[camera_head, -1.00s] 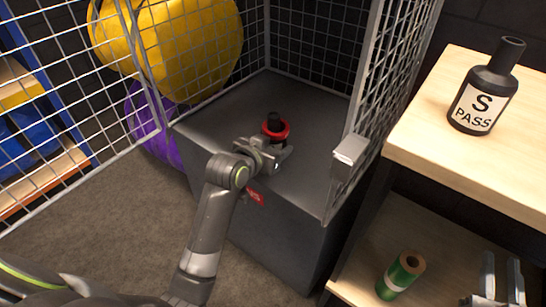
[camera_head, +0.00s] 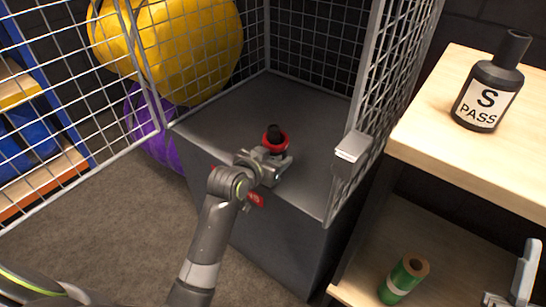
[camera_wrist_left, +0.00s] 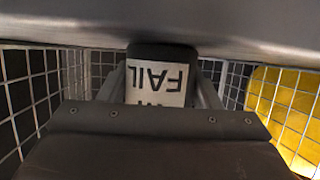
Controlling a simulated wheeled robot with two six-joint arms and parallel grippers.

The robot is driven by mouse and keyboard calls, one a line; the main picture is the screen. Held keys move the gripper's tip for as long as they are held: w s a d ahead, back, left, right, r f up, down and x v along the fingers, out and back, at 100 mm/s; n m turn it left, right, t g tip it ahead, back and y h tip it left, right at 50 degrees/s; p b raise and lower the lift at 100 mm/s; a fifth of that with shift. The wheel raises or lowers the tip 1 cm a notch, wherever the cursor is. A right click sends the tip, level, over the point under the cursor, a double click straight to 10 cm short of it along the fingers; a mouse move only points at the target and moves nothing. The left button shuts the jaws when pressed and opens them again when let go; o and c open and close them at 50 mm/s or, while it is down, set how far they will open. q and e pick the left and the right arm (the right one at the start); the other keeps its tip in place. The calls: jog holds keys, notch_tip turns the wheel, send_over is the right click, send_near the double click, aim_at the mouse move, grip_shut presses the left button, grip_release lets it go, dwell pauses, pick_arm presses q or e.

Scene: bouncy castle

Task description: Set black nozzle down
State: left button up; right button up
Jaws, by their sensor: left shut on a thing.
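The black nozzle (camera_head: 274,132) has a red ring around it and stands upright over the dark grey block (camera_head: 310,108) inside the wire cage. My left gripper (camera_head: 277,158) is shut on it from the near side. In the left wrist view the nozzle's white label (camera_wrist_left: 157,83) reads FAIL, upside down, between the fingers. Fingers and wrist hide the nozzle's lower part, so I cannot tell whether it touches the block. My right gripper (camera_head: 511,285) shows at the lower right edge, with its fingers apart and nothing seen between them.
Cage mesh (camera_head: 392,85) stands along the block's right side, with a metal latch (camera_head: 352,147) at its front. A wooden shelf unit (camera_head: 440,125) bears a black bottle (camera_head: 490,88) marked S PASS and a green roll (camera_head: 404,280) below. Yellow (camera_head: 170,45) and purple (camera_head: 150,125) bundles lie left.

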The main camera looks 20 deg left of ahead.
pick_arm(q)
jog(key=shift+f, duration=0.1)
jog(key=o, duration=1.1)
jog(key=shift+r, duration=0.2)
